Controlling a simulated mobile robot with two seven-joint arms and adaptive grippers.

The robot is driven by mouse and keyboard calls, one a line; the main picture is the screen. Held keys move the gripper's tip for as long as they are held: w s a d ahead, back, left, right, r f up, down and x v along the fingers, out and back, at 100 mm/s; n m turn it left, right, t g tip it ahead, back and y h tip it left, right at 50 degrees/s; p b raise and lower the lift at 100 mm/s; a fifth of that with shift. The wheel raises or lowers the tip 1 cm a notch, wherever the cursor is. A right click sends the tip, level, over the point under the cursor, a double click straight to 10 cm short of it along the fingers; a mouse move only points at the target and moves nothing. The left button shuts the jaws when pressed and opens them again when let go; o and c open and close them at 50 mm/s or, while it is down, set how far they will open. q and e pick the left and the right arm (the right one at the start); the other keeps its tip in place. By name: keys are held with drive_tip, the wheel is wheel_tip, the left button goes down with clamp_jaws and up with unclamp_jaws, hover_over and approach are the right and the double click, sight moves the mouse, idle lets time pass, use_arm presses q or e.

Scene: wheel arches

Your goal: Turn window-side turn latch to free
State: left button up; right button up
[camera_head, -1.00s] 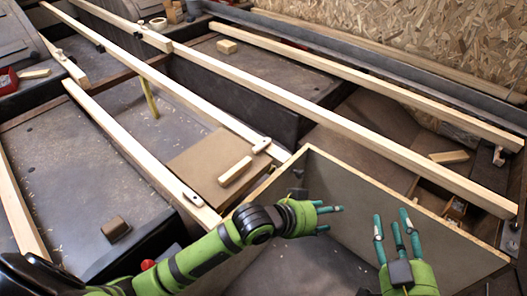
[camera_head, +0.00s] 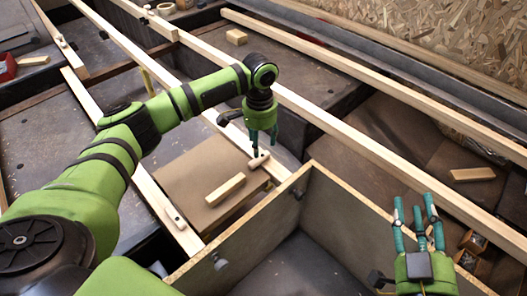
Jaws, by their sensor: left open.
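A small pale wooden turn latch (camera_head: 259,162) sits near the right end of the middle rail, by the edge of a brown panel (camera_head: 188,174), lying crosswise to the rail. A second latch (camera_head: 173,213) sits on the nearer rail and lies roughly along it. I cannot tell from the picture which is the window-side one. My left gripper (camera_head: 262,148) is open, pointing down, with its fingertips right at the first latch; contact cannot be told. My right gripper (camera_head: 419,215) is open and empty at the lower right, over the box, its fingers pointing away.
A loose wood block (camera_head: 225,189) lies on the panel. An open-topped box (camera_head: 340,172) with upright walls stands in front. Long wooden rails (camera_head: 350,140) cross the place above dark wheel-arch covers (camera_head: 315,75). Another block (camera_head: 472,174) lies at the right.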

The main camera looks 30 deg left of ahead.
sight(261, 159)
use_arm(q)
wheel_tip(261, 159, down, 3)
drive_tip(key=shift+f+b, duration=0.1)
drive_tip(key=shift+b, duration=0.55)
wheel_tip(261, 159, down, 3)
drive_tip(key=shift+r+b, duration=0.1)
drive_tip(key=shift+b, duration=0.5)
drive_tip(key=shift+f, duration=0.2)
use_arm(e)
drive_tip(key=s+a+r+n+t+y, duration=0.2)
drive_tip(key=s+r+t+y, duration=0.5)
drive_tip(key=r, duration=0.5)
drive_tip(key=shift+s+r+n, duration=0.4)
drive_tip(key=shift+s+n, duration=0.15)
drive_tip(key=shift+n, duration=0.05)
use_arm(q)
clamp_jaws()
